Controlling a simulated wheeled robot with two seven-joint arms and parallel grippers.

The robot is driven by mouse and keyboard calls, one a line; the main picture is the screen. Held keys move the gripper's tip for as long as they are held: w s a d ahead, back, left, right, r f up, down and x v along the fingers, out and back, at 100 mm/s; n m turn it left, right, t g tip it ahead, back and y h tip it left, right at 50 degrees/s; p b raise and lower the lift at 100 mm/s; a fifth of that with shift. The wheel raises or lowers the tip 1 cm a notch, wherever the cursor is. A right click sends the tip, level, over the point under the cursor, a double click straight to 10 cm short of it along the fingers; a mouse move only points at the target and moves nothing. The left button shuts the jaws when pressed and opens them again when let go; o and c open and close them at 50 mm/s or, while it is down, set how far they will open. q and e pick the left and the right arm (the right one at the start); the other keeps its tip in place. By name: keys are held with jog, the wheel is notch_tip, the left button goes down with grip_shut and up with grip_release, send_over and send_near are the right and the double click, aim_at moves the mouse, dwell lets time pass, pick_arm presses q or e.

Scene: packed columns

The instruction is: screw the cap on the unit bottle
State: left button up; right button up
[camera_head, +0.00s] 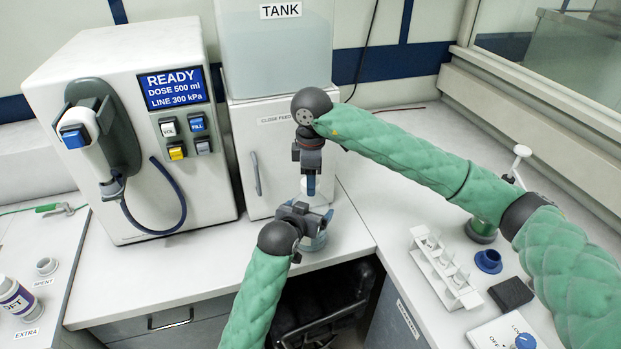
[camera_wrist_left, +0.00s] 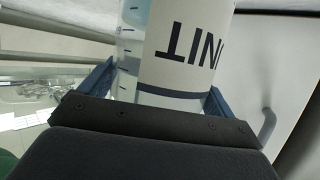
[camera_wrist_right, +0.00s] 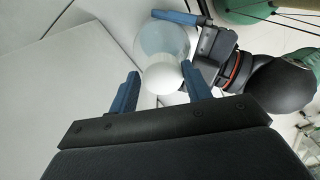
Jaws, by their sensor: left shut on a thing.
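The unit bottle (camera_head: 318,243) is clear with pale blue liquid and stands at the front edge of the counter, before the white cabinet. My left gripper (camera_head: 306,222) is shut on its side. In the left wrist view the bottle's label (camera_wrist_left: 185,50), with "UNIT" upside down, lies between the fingers. My right gripper (camera_head: 311,188) points straight down above the bottle. In the right wrist view a white round cap (camera_wrist_right: 165,78) shows between the fingertips, over the bottle's round body (camera_wrist_right: 163,42). I cannot tell whether the fingers grip it or how it sits on the neck.
The dosing machine (camera_head: 140,130) reads READY and stands left of the tank (camera_head: 275,60). On the right counter are a white rack (camera_head: 440,268), a blue ring-shaped piece (camera_head: 488,261), a dark block (camera_head: 511,293) and a switch box (camera_head: 495,333).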

jog(key=shift+o, duration=0.9)
jog(key=shift+s, duration=0.1)
jog(key=shift+r, duration=2.25)
